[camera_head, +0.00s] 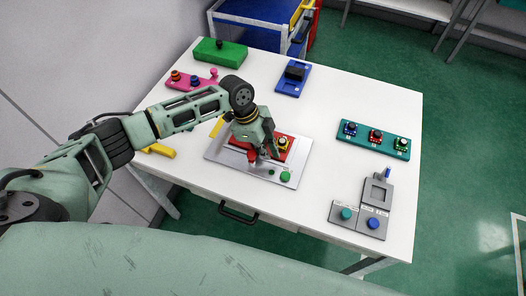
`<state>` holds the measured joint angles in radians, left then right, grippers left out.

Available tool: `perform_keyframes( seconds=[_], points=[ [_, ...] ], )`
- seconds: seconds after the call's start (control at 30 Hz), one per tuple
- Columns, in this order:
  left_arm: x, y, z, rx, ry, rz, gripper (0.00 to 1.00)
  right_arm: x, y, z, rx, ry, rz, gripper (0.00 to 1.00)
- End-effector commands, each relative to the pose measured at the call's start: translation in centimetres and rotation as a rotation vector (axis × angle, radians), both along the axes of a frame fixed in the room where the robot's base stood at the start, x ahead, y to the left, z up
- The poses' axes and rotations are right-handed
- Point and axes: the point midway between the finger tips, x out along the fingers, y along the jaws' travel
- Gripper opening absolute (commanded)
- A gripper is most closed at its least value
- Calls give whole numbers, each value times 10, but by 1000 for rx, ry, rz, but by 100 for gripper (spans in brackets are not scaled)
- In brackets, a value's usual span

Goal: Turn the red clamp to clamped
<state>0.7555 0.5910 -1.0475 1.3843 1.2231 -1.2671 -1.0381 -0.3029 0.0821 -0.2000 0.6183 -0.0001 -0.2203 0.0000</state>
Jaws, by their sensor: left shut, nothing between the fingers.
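The red clamp (254,155) is on a light metal plate (217,152) near the middle of the white table. A red block with a yellow round part (284,143) stands on the same plate, partly hidden by my gripper. My left gripper (272,156) points down over the plate, right beside the red parts. Its fingers are shut with nothing between them. I cannot tell whether it touches the clamp, or which way the clamp is turned. My right gripper is not in view.
A green button (286,176) is at the plate's front right. A teal button strip (373,138) and a grey fixture (376,195) stand to the right. Pink (189,82), green (207,50) and blue (286,84) blocks stand at the back. A yellow handle (160,150) lies left.

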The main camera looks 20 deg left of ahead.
Motion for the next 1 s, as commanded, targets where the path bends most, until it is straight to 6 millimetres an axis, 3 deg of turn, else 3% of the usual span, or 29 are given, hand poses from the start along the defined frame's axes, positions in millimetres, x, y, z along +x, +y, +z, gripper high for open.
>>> perform_keyframes(
  seconds=[0.43,0.7,1.0],
  points=[
    [2,-3,0,7,1,15,0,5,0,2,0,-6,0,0],
    [-9,-33,5,0,2,21,0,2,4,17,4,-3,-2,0],
    [-7,-8,66,1,-2,22,0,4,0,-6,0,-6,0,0]
  ],
)
